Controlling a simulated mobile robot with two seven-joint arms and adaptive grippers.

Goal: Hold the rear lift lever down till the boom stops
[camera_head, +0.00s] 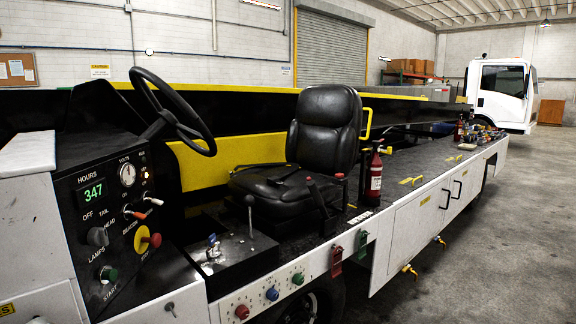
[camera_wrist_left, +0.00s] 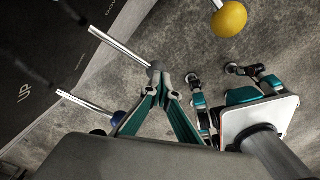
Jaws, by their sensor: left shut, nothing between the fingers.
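In the left wrist view my left gripper (camera_wrist_left: 166,90) has its teal fingers drawn together. Its tips are close to the grey knob of a metal lever (camera_wrist_left: 118,47); whether they touch is not clear. A second metal lever with a blue knob (camera_wrist_left: 118,119) is to the lower left, beside the left finger. A yellow ball knob (camera_wrist_left: 229,19) on a rod shows at the top right. I cannot tell from a label which is the rear lift lever. In the head view neither gripper shows. A slim lever (camera_head: 250,215) stands on the black box near the seat.
The levers come out of a dark panel (camera_wrist_left: 50,60) lettered UP, with concrete floor beyond. The head view shows the belt loader's seat (camera_head: 323,130), steering wheel (camera_head: 172,112), dash (camera_head: 110,215) and fire extinguisher (camera_head: 376,176). Floor on the right (camera_head: 500,240) is clear.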

